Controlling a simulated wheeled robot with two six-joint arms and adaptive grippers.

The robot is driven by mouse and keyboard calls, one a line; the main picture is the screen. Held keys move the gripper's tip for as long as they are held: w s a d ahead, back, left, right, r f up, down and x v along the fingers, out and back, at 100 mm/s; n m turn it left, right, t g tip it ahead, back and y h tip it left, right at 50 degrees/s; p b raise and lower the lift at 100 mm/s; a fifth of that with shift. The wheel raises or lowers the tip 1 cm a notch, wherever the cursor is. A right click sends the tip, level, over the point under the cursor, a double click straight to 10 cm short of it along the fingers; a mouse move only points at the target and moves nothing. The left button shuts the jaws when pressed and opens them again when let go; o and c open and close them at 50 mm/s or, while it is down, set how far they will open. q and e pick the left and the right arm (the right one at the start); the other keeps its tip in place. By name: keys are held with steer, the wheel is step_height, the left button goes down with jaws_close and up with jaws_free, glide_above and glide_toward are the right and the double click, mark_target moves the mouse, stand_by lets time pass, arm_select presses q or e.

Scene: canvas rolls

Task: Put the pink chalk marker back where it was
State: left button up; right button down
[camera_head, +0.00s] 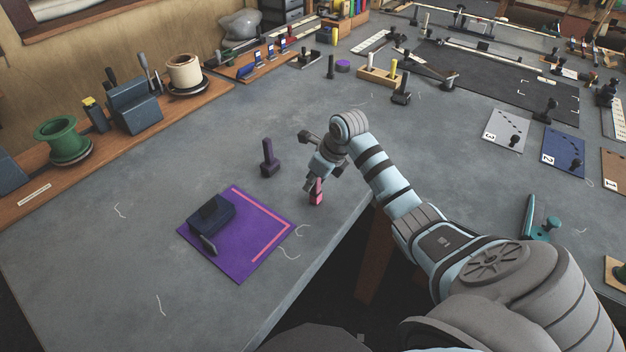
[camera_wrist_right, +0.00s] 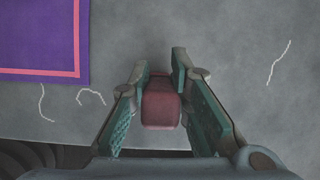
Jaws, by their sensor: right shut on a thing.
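The pink chalk marker (camera_head: 316,193) is upright at the right gripper, near the table's front edge, right of the purple mat. In the right wrist view the marker (camera_wrist_right: 161,104) sits between the two fingers. My right gripper (camera_head: 319,178) is shut on it from above; in the wrist view the gripper (camera_wrist_right: 160,88) has a finger on either side of it. I cannot tell if the marker's bottom touches the table. My left gripper is not in view.
A purple mat (camera_head: 240,262) with a pink line carries a dark block (camera_head: 211,215). A dark purple upright piece (camera_head: 269,158) stands behind it. A wooden holder (camera_head: 378,76) with pegs stands farther back. Bare grey table lies around the marker; the front edge is close.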

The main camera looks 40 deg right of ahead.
steer(key=shift+d+f, duration=0.1)
steer(key=c, duration=1.5)
jaws_free()
steer(key=v, duration=1.2)
steer(key=shift+r, duration=0.25)
